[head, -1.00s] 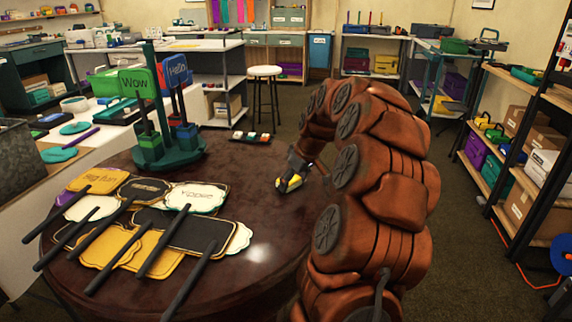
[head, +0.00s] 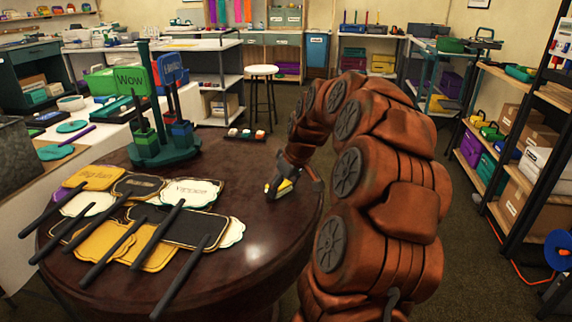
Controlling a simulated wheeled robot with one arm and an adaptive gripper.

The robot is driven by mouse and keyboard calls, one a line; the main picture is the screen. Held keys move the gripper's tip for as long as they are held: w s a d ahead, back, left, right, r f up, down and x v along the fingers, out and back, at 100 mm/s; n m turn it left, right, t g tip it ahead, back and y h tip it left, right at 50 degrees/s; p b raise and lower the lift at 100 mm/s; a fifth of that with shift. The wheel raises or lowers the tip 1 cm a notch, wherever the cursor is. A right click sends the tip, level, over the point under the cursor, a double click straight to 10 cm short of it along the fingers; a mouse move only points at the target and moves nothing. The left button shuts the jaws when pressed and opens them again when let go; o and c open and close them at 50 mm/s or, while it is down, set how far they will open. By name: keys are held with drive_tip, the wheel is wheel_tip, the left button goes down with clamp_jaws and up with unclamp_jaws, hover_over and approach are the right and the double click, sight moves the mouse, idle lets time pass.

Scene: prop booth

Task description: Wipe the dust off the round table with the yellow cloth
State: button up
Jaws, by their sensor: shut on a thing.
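The round table (head: 215,283) has a dark, glossy brown top and fills the lower left of the head view. My gripper (head: 277,190) is at the table's right far part, low over the top, shut on the yellow cloth (head: 270,187). Only a small bit of the cloth shows; the fingers hide the rest. I cannot tell whether the cloth touches the table. A bright patch (head: 256,252) shows on the top in front of the gripper; I cannot tell whether it is dust or glare.
Several sign paddles with dark handles (head: 184,228) cover the table's left part. A green stand (head: 165,150) with upright signs is at the back left. A small tray (head: 246,135) lies at the far edge. Shelves (head: 500,150) line the right.

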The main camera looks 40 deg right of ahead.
drive_tip(key=shift+s+a, duration=0.25)
drive_tip(key=shift+a, duration=0.2)
wheel_tip(320, 180, up, 3)
drive_tip(key=shift+w+d+f+p, duration=0.1)
drive_tip(key=shift+w+p, duration=0.05)
drive_tip(key=shift+p, duration=0.25)
drive_tip(key=shift+r+p, duration=1)
drive_tip(key=shift+r, duration=1.7)
